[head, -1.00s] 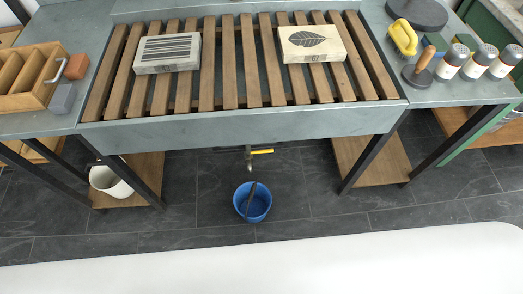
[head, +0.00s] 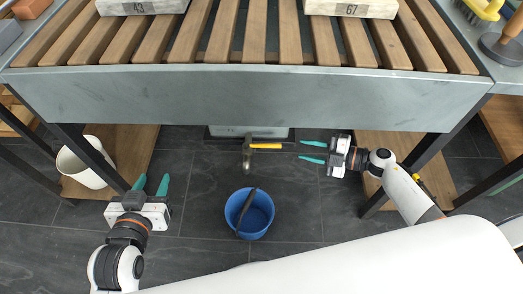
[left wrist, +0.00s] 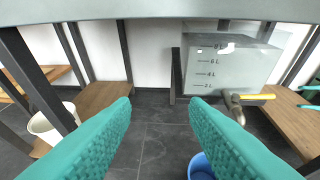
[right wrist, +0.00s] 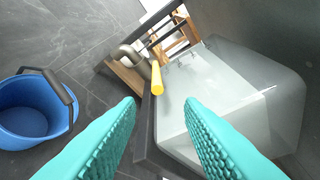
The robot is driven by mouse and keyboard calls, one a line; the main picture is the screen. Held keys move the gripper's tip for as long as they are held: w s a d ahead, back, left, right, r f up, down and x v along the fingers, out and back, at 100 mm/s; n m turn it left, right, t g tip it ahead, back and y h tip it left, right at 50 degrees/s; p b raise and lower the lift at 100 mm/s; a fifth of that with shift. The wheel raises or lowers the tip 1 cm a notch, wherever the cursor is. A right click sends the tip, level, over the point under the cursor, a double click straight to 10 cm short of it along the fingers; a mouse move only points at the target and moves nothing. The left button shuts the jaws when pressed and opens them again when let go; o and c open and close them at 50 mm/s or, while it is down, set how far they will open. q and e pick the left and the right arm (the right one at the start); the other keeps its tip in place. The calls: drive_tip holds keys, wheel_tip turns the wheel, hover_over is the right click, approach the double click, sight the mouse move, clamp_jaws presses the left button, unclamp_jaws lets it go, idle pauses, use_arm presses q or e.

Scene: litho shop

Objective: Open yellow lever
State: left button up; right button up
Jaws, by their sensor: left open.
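The yellow lever (head: 266,146) sits on a metal tap (head: 246,158) under the sink front and points right. It also shows in the left wrist view (left wrist: 257,96) and, close up, in the right wrist view (right wrist: 157,77). My right gripper (head: 312,151) is open and empty, just right of the lever's tip, its fingers pointing left at it. In the right wrist view the lever lies ahead of the open fingers, apart from them. My left gripper (head: 151,184) is open and empty, low at the left, away from the tap.
A blue bucket (head: 240,213) with a dark handle stands on the floor below the tap. A translucent graduated tank (left wrist: 225,68) is behind the tap. A white bucket (head: 84,163) stands on the left wooden shelf. Dark table legs flank the space; the sink front (head: 240,100) overhangs it.

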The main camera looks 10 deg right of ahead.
sight(267, 145)
drive_tip(key=shift+n+g, duration=0.4)
drive_tip(key=shift+n, duration=0.1)
drive_tip(key=b+x, duration=0.2)
drive_tip(key=x, duration=0.8)
drive_tip(key=shift+a+r, duration=0.1)
drive_tip(key=shift+a, duration=0.3)
use_arm(q)
wheel_tip(267, 145, up, 11)
drive_tip(key=d+t+h, duration=0.1)
drive_tip(key=t+h, duration=0.1)
drive_tip(key=t, duration=0.5)
drive_tip(key=shift+w+d+b, duration=0.3)
drive_tip(key=shift+w, duration=0.15)
use_arm(e)
drive_tip(key=shift+x, duration=0.8)
use_arm(q)
drive_tip(key=shift+f, duration=0.1)
use_arm(e)
clamp_jaws()
